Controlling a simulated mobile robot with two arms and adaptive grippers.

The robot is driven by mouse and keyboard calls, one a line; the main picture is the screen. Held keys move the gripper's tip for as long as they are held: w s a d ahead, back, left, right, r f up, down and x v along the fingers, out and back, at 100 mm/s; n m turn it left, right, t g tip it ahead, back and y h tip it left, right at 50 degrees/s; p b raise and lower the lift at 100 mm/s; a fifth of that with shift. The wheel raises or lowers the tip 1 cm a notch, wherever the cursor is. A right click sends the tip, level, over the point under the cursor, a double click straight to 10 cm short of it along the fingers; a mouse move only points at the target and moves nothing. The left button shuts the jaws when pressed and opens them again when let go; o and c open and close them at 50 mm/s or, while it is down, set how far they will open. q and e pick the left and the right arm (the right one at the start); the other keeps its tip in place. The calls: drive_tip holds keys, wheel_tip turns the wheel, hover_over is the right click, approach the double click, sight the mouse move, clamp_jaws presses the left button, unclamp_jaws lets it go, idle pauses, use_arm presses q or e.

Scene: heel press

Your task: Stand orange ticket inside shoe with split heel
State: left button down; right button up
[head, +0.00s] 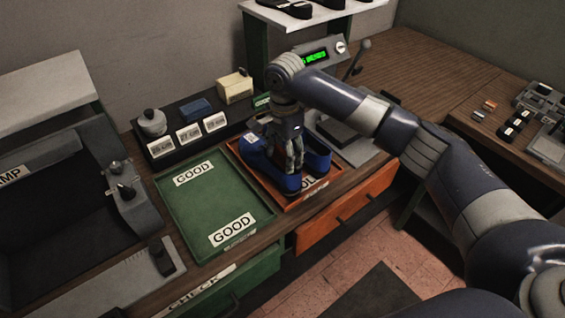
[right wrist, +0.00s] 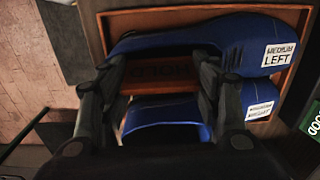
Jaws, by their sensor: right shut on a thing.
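Two blue shoes lie side by side in the orange-rimmed tray (head: 243,170). In the right wrist view the upper shoe (right wrist: 240,38) has a white MEDIUM LEFT label, and the lower shoe (right wrist: 160,117) has a similar label that is hard to read. My right gripper (head: 291,165) points down over the shoes. Its fingers, in the right wrist view (right wrist: 162,75), are shut on what looks like the orange ticket (right wrist: 160,77), a strip with dark lettering. I cannot tell whether the ticket is inside a shoe. No heel split is discernible. My left gripper is out of view.
A green tray (head: 200,212) marked GOOD lies left of the orange one and is empty. A dark rack (head: 178,155) with small items and labels stands behind. A device with a green display (head: 315,57) and a lever (head: 358,58) stand at the back right.

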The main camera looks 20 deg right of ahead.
sight(282, 163)
drive_tip(key=f, duration=0.3)
drive_tip(key=shift+a+f+p, duration=0.1)
drive_tip(key=shift+a+p, duration=0.15)
drive_tip(key=shift+p, duration=0.1)
drive_tip(key=shift+f, duration=0.5)
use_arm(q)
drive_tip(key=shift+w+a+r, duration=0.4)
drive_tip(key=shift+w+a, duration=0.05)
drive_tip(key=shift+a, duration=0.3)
use_arm(e)
drive_tip(key=o, duration=0.4)
drive_tip(key=shift+f, duration=0.15)
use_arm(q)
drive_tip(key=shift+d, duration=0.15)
use_arm(e)
drive_tip(key=shift+w, duration=0.1)
drive_tip(key=shift+r, duration=0.5)
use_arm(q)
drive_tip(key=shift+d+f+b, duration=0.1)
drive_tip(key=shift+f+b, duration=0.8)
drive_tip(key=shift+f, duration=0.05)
use_arm(e)
wheel_tip(282, 163, up, 11)
drive_tip(key=shift+r, duration=0.2)
